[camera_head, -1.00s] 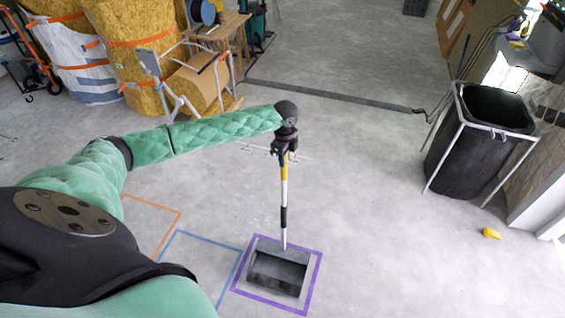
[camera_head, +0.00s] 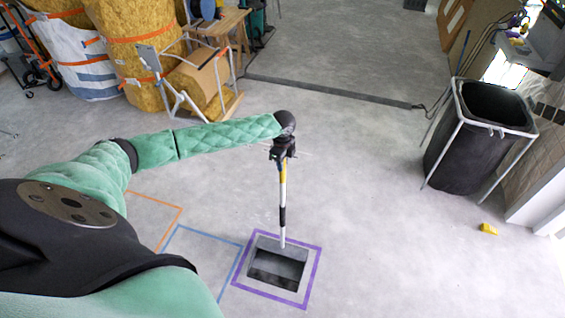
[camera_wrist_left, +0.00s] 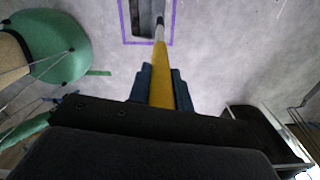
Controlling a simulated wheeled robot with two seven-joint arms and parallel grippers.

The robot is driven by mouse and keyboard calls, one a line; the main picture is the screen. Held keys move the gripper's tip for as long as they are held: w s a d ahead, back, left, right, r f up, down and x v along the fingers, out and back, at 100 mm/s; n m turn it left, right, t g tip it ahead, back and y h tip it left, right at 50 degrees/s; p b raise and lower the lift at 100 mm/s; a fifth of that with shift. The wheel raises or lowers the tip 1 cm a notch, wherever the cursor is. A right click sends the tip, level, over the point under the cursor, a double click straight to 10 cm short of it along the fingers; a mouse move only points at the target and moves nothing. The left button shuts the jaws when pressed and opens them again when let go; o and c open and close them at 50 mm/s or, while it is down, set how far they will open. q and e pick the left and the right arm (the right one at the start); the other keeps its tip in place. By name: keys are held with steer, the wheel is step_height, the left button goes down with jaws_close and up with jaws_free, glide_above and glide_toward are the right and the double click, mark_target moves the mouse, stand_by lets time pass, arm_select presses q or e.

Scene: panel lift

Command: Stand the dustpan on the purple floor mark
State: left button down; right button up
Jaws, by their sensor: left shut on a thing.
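The dustpan (camera_head: 277,263) is a grey pan with a long upright handle (camera_head: 282,217) banded white, black and yellow. In the head view its pan lies inside the purple floor mark (camera_head: 312,277); I cannot tell whether it touches the floor. My left gripper (camera_head: 283,156) is shut on the yellow upper part of the handle. In the left wrist view the yellow handle (camera_wrist_left: 161,75) runs between the fingers of the left gripper (camera_wrist_left: 160,88). The purple mark (camera_wrist_left: 175,25) shows around the pan at the top there. My right gripper is not in view.
A blue outline (camera_head: 205,236) and an orange outline (camera_head: 170,213) lie left of the purple mark. A black bin (camera_head: 463,160) in a white frame stands at the right, with a yellow object (camera_head: 489,229) on the floor near it. A dark cable strip (camera_head: 330,94) crosses the floor behind.

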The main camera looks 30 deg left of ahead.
arm_select(q)
steer(key=shift+f, duration=0.1)
steer(key=c, duration=1.4)
jaws_free()
steer(key=shift+o, duration=0.6)
